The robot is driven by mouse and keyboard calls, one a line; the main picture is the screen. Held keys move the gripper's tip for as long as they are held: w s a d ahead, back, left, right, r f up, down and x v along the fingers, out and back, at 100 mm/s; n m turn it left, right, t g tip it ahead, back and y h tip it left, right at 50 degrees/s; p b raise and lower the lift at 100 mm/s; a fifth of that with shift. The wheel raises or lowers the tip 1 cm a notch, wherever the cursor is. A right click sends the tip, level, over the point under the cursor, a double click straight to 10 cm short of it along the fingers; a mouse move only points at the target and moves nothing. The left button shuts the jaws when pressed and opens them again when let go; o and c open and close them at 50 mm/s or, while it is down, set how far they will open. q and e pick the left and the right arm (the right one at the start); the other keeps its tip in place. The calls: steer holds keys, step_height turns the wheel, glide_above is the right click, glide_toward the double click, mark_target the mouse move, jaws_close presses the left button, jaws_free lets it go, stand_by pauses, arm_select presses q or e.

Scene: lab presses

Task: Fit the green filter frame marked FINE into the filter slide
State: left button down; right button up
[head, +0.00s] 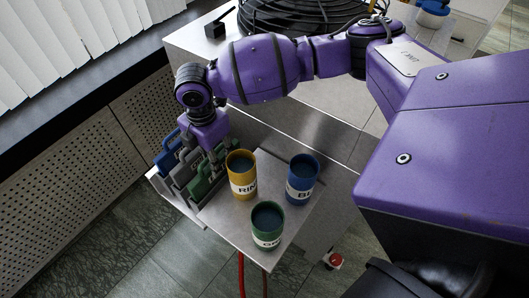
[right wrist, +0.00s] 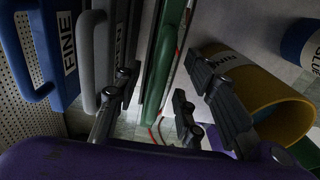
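A green frame (head: 200,188) stands upright in a row with a grey frame (head: 182,170) and a blue frame (head: 166,150) at the table's left edge. In the right wrist view the blue frame (right wrist: 42,50) is marked FINE; the grey frame's label is partly hidden. The green frame (right wrist: 161,62) shows no readable label. My right gripper (head: 216,156) is over the green and grey frames, pointing down. In the right wrist view its fingers (right wrist: 158,92) are apart, with the green frame between and beyond them. I cannot make out the filter slide. My left gripper is not in view.
Close right of the gripper stands a yellow cup (head: 241,164). A blue cup (head: 302,172) and a green cup (head: 267,218) stand on the small metal table (head: 232,228). A red button (head: 335,259) is below right. A perforated wall (head: 70,170) is at left.

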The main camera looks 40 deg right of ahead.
step_height(320, 180, down, 4)
steer(key=shift+a, duration=0.1)
steer(key=shift+r, duration=0.15)
jaws_close()
steer(key=shift+w, duration=0.1)
